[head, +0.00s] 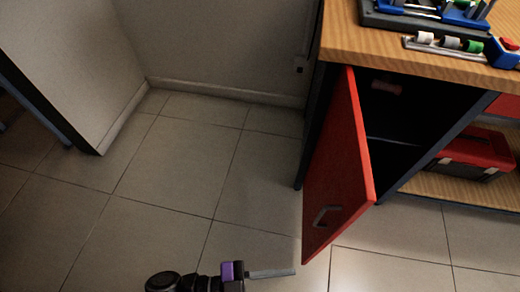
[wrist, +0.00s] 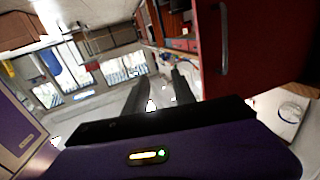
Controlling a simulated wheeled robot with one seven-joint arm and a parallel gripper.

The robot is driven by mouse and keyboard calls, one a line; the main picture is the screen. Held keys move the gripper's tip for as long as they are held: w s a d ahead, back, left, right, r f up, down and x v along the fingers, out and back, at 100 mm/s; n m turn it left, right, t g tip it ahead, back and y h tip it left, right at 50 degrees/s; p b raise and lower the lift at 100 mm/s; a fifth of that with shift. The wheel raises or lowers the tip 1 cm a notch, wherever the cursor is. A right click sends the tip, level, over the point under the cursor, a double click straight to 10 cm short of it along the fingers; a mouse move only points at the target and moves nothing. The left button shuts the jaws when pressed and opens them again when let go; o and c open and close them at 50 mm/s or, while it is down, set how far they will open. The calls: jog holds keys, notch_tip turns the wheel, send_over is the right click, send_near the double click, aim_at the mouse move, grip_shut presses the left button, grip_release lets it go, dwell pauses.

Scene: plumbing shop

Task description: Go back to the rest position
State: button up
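My gripper (head: 292,271) is low at the bottom middle of the head view, above the tiled floor and left of the open red door. The fingers point right in that view. In the wrist view my gripper (wrist: 160,78) shows two dark fingers with a gap between them and nothing held. The red cabinet door (head: 338,172) hangs wide open, with a grey handle (head: 325,216) on its face. The door also shows at the right of the wrist view (wrist: 250,45); its handle is apart from my fingers.
The wooden workbench (head: 400,52) stands at right, with holders and small coloured items on top. A small reddish object (head: 387,87) lies in the dark open cabinet. A red toolbox (head: 472,150) sits on the lower shelf. The tiled floor (head: 180,165) to the left is clear.

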jog(key=w+d+f+t+y, duration=0.2)
jog(key=d+f+t+y, duration=0.15)
jog(key=d, duration=0.25)
jog(key=s+d+r+n+t+y, duration=0.8)
jog(key=s+d+n+y, duration=0.1)
jog(key=d+n, duration=0.1)
notch_tip(320, 180, up, 22)
jog(key=w+n+t+y+p, duration=0.1)
jog(key=n+y+p, duration=0.4)
jog(key=p, duration=1)
jog(key=shift+a+f+n+p, duration=0.3)
jog(key=shift+a+n, duration=0.1)
jog(key=shift+n, duration=0.7)
